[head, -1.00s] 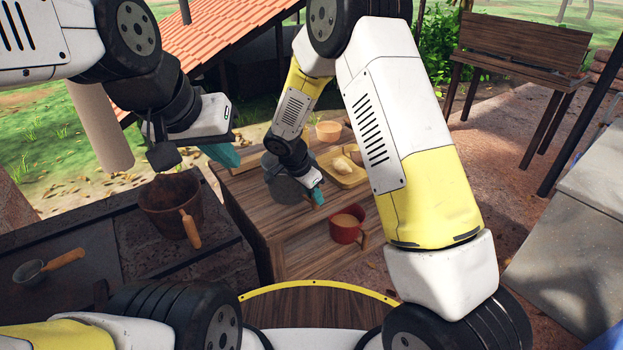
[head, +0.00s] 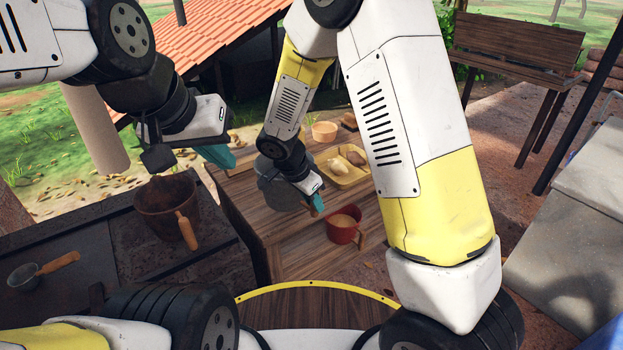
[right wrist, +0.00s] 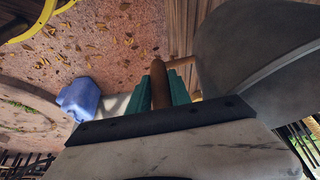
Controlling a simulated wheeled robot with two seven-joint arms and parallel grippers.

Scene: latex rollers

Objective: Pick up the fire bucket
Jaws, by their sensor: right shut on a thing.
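A grey metal vessel (head: 275,190) with a brown rod-like handle is at the back left of the wooden table; I take it for the fire bucket. It also fills the right side of the right wrist view (right wrist: 245,55). My right gripper (head: 316,204) is shut on its handle; the right wrist view shows the brown handle (right wrist: 160,88) between the teal fingers. My arm partly hides the vessel, and I cannot tell if it touches the table. My left gripper (head: 219,157) hangs left of it, apart from it; its finger gap does not show.
On the table (head: 283,240) are a red cup (head: 343,229), a yellow tray (head: 358,176) with food and a tan bowl (head: 324,131). A brown pot (head: 163,205) stands on the dark stove at left, near a ladle (head: 42,270). A bench (head: 515,60) stands at back right.

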